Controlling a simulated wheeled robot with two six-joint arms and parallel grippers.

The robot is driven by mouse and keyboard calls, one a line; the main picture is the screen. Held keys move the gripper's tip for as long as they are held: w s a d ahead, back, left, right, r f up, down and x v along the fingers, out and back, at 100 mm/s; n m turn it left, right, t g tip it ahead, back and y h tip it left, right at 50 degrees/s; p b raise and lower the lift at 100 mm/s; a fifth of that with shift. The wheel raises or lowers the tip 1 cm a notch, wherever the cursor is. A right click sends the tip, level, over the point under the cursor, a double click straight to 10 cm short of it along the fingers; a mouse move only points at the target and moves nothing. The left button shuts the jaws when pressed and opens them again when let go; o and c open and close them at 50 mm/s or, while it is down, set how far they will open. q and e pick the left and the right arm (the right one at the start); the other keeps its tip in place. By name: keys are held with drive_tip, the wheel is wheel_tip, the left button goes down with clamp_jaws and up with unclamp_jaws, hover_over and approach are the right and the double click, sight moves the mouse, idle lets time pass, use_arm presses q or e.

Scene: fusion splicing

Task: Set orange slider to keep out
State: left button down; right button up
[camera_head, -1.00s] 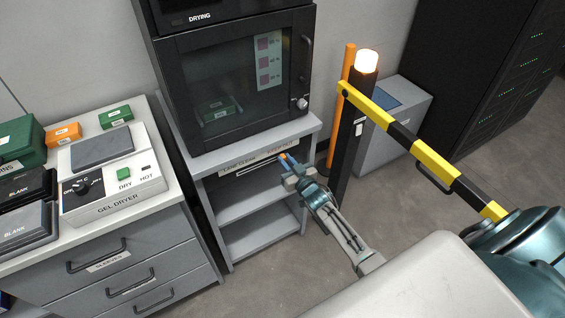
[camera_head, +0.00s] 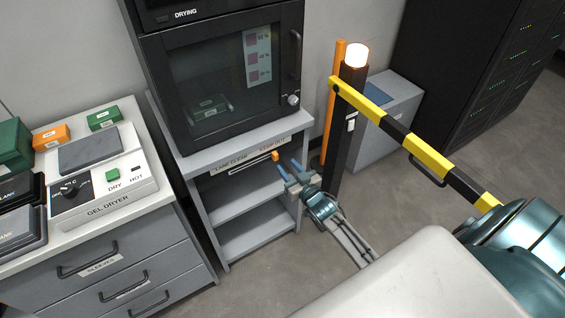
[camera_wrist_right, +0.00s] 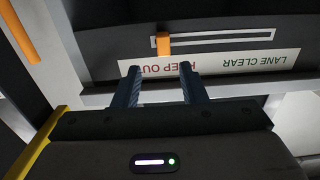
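The orange slider (camera_head: 275,156) sits in a pale slot (camera_head: 250,164) on the front of the shelf unit below the drying cabinet. It is at the KEEP OUT end of the slot. The wrist view shows the slider (camera_wrist_right: 163,44) upside down, near the slot's left end, above the KEEP OUT lettering (camera_wrist_right: 165,68); LANE CLEAR (camera_wrist_right: 253,61) is at the other end. My right gripper (camera_head: 288,168) is open and empty, a short way out from the slider. In the wrist view its fingers (camera_wrist_right: 160,80) are spread, with the slider beyond their tips. My left gripper is not in view.
A yellow and black barrier arm (camera_head: 410,143) reaches across from a dark post (camera_head: 345,130) with a lit lamp, just right of my gripper. An orange pole (camera_head: 333,105) stands behind. The gel dryer (camera_head: 100,180) is on the left counter. Open shelves lie below the slot.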

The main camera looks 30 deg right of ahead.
drive_tip(key=s, duration=0.5)
drive_tip(key=shift+s+d, duration=0.1)
drive_tip(key=shift+s, duration=0.05)
drive_tip(key=s+f+g+h, duration=0.1)
drive_tip(key=s+f+g, duration=0.3)
drive_tip(key=f, duration=0.5)
drive_tip(key=s+d+f+g, duration=0.1)
drive_tip(key=s+f, duration=0.5)
drive_tip(key=f, duration=0.3)
drive_tip(key=s+f+g+h, duration=0.1)
drive_tip(key=s+f+g, duration=0.3)
drive_tip(key=f, duration=0.5)
drive_tip(key=s+a+f+g, duration=0.1)
drive_tip(key=s+f+g, duration=0.1)
drive_tip(key=s+f, duration=0.4)
drive_tip(key=s+a+f+g, duration=0.2)
drive_tip(key=s+f, duration=0.4)
drive_tip(key=s, duration=1)
drive_tip(key=s+a+f+g, duration=0.2)
drive_tip(key=s+f, duration=0.4)
drive_tip(key=s, duration=0.5)
drive_tip(key=shift+g+y, duration=0.3)
drive_tip(key=shift+g, duration=0.6)
drive_tip(key=shift+w, duration=0.1)
